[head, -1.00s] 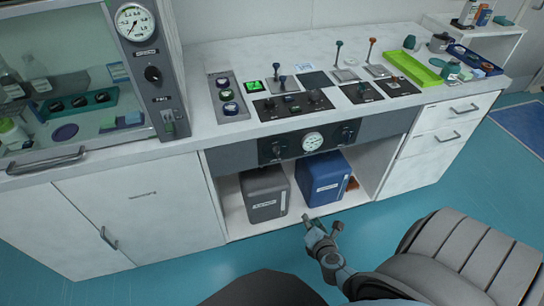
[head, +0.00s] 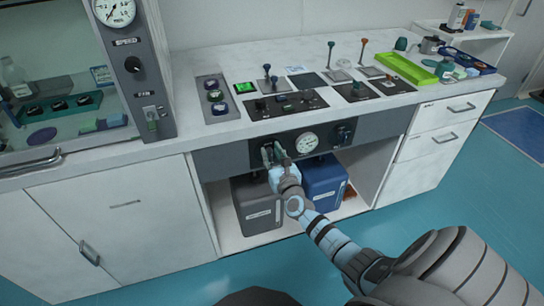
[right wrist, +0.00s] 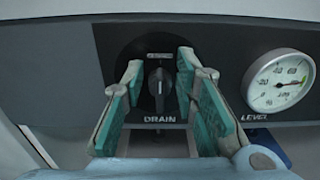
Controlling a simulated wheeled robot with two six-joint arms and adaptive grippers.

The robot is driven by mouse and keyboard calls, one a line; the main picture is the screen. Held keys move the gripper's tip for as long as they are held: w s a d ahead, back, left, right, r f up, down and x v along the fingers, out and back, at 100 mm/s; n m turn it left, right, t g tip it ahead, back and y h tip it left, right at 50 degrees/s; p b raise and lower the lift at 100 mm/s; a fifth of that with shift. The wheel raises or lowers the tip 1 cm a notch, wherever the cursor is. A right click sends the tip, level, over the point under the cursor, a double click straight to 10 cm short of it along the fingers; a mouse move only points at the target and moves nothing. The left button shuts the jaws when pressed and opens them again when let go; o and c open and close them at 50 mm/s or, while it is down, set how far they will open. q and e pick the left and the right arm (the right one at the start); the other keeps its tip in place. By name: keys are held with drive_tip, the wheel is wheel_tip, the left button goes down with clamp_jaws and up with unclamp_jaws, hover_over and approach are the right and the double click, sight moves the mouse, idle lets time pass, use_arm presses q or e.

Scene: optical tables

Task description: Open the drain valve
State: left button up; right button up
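The drain valve (right wrist: 159,84) is a dark knob with a grey pointer on a black plate marked DRAIN, seen in the right wrist view. Its pointer stands upright. My right gripper (right wrist: 158,95) is open, with a green-padded finger on each side of the knob and a gap on both sides. In the head view the right gripper (head: 273,153) is at the black front panel (head: 323,139), left of the round gauge, and hides the drain valve. My left gripper is not in view.
A level gauge (right wrist: 278,82) sits right of the valve; it also shows in the head view (head: 307,142). A second knob (head: 343,133) is further right. A grey container (head: 256,205) and a blue container (head: 325,180) stand on the shelf below. The counter above holds levers and buttons.

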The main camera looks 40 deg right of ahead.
clamp_jaws()
